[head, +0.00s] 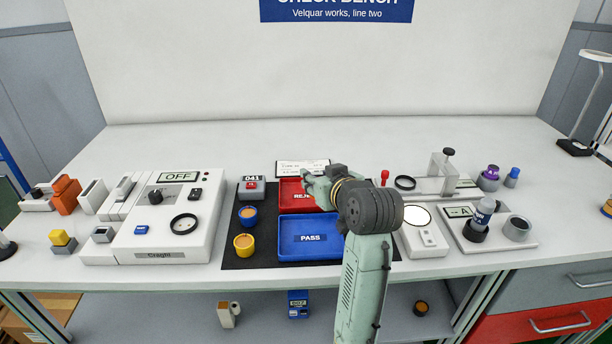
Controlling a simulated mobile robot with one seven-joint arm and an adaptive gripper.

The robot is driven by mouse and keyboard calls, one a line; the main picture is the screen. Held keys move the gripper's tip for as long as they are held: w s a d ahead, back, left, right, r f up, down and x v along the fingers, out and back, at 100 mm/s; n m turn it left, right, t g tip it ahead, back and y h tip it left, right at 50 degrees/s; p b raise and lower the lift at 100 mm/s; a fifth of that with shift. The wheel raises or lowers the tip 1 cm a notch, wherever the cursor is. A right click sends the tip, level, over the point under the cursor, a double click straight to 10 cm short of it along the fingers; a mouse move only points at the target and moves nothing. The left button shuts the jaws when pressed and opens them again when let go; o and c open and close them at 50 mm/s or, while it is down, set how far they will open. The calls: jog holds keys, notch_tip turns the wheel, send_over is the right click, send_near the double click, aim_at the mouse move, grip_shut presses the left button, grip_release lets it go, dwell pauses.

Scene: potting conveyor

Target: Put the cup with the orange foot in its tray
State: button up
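I cannot make out an orange foot on any cup. A yellow cup (244,245) and a blue cup (248,215), both with orange-brown tops, stand on the dark mat left of the trays. The blue tray (310,257), marked PASS, lies at the front of the mat and looks empty. The red tray (293,183), marked REJECT, lies behind it, partly hidden by my arm. My gripper (316,187) is over the right part of the red tray, away from both cups. Its fingers are seen small and from behind, so I cannot tell their opening or whether they hold anything.
A grey counter (251,188) reading 041 stands behind the cups. A white machine (167,224) marked OFF stands left of the mat (232,196). Right of my arm are a white scale-like device (424,240) and a fixture holding a bottle (483,213). A dark cup (421,308) with an orange top sits on the lower shelf.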

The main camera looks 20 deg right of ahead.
jog(key=w, duration=0.3)
jog(key=w+a+p, duration=0.1)
jog(key=w, duration=0.1)
jog(key=shift+f, duration=0.25)
jog(key=shift+f+p, duration=0.65)
jog(key=shift+f, duration=1.1)
jog(key=shift+f, duration=0.15)
jog(key=o, duration=1.2)
